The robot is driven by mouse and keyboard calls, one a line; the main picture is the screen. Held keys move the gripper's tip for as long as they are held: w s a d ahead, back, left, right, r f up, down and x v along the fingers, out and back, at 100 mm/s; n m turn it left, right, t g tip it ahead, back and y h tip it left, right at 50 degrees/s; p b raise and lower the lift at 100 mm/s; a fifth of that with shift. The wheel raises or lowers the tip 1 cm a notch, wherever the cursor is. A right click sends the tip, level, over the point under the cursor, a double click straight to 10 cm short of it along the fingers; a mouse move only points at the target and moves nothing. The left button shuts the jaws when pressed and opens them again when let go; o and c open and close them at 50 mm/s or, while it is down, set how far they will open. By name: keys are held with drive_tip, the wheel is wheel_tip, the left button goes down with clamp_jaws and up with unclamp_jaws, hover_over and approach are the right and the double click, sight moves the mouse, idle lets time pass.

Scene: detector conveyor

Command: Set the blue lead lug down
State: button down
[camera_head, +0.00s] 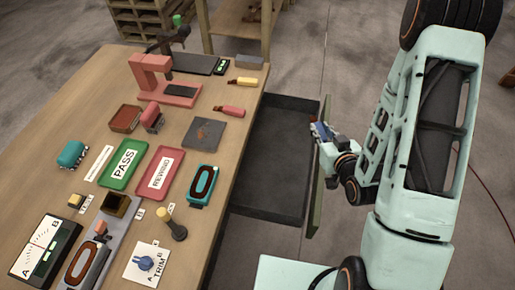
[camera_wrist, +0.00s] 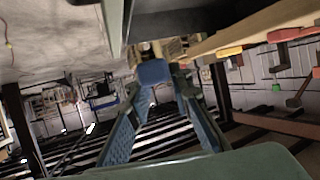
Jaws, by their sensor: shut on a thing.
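The blue lead lug (camera_wrist: 152,73) shows in the wrist view as a small blue block between the tips of my gripper (camera_wrist: 155,88). The jaws are shut on it, one blue-grey finger on each side. In the head view my gripper (camera_head: 321,131) is at the outer edge of the open drawer, close to the drawer's green front panel (camera_head: 317,185). The lug cannot be told clearly from the fingers there. Whether the gripper touches the panel cannot be told.
The dark drawer (camera_head: 272,165) stands open and empty at the bench's right side. The wooden bench (camera_head: 70,120) holds a green PASS tray (camera_head: 124,165), a red REWIND tray (camera_head: 160,172), a red press (camera_head: 153,80) and a grey plate (camera_head: 204,133).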

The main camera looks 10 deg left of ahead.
drive_tip(key=shift+s+a+f, duration=0.15)
drive_tip(key=shift+s+a, duration=0.05)
drive_tip(key=shift+w+a+f+b, duration=0.15)
drive_tip(key=shift+f+b, duration=0.1)
drive_tip(key=shift+b, duration=0.4)
drive_tip(key=w+a+f+b, duration=0.2)
drive_tip(key=w+a+b, duration=0.2)
drive_tip(key=b, duration=0.9)
drive_tip(key=shift+a+f, duration=0.3)
drive_tip(key=shift+f, duration=0.05)
drive_tip(key=w+a+f, duration=0.1)
drive_tip(key=f, duration=0.1)
drive_tip(key=w+a+f, duration=0.2)
drive_tip(key=w+a+f+b, duration=0.1)
drive_tip(key=a+f, duration=0.1)
drive_tip(key=shift+w+a+f, duration=0.1)
drive_tip(key=shift+w, duration=0.15)
drive_tip(key=shift+w+a+f, duration=0.1)
drive_tip(key=shift+a+f, duration=0.05)
drive_tip(key=shift+f, duration=1.6)
drive_tip(key=shift+b, duration=0.3)
